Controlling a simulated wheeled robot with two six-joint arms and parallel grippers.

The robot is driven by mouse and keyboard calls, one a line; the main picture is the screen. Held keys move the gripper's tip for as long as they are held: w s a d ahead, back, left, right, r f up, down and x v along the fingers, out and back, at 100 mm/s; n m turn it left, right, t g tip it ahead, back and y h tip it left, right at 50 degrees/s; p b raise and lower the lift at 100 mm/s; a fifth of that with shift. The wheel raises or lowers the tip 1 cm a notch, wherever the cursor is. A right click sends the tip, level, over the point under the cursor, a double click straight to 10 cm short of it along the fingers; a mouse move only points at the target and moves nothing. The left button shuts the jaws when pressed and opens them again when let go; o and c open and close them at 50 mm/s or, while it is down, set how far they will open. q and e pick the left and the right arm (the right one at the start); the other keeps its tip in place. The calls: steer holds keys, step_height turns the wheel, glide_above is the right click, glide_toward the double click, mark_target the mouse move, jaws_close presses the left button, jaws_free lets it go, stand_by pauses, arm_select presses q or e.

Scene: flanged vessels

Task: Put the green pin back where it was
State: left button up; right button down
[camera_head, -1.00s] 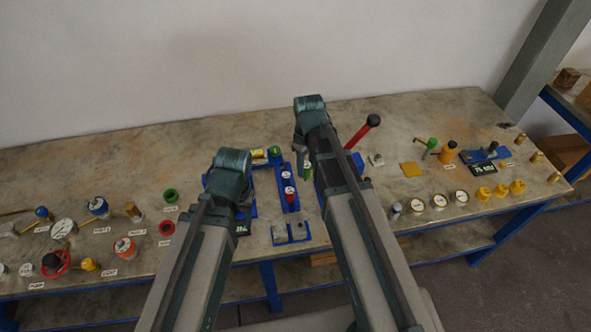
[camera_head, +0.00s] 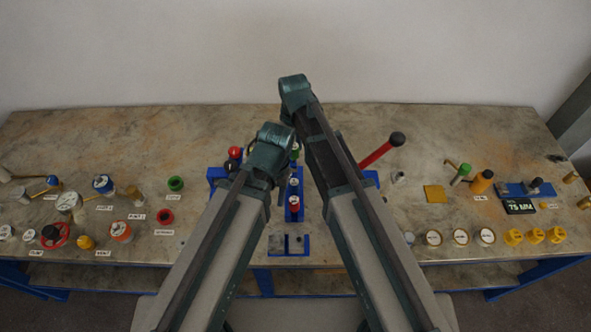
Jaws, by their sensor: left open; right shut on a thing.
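A blue rack stands mid-table, with a blue pin (camera_head: 294,184) and a red pin (camera_head: 294,207) in a column along its middle strip (camera_head: 288,213). A green part (camera_head: 296,153) shows at the top of this column, beside my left wrist; I cannot tell whether it is the task's green pin. My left gripper (camera_head: 270,150) is open over the rack's left half. My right gripper (camera_head: 296,95) is above and slightly right of it, close by. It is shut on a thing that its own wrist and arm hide. Both sets of fingertips are hidden.
A red lever with a black knob (camera_head: 383,149) slants up right of my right arm. A grey block (camera_head: 278,243) sits at the rack's front. Valves and gauges crowd the left; a yellow square (camera_head: 434,194), gauges and yellow caps (camera_head: 535,236) stand right. The table's back is clear.

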arm_select(q)
steer(key=shift+f+b, duration=3.85)
steer(key=shift+f, duration=0.45)
arm_select(e)
steer(key=shift+f, duration=4.35)
arm_select(q)
steer(key=shift+f, duration=0.1)
steer(key=shift+f+b, duration=0.4)
steer(key=shift+b, duration=0.1)
arm_select(e)
steer(key=shift+f, duration=0.45)
steer(key=shift+c, duration=2.3)
jaws_free()
arm_select(q)
steer(key=shift+r, duration=0.15)
arm_select(e)
steer(key=shift+r, duration=0.15)
step_height(320, 180, up, 13)
steer(key=p, duration=1.3)
arm_select(q)
step_height(320, 180, up, 13)
arm_select(e)
steer(key=shift+f, duration=0.2)
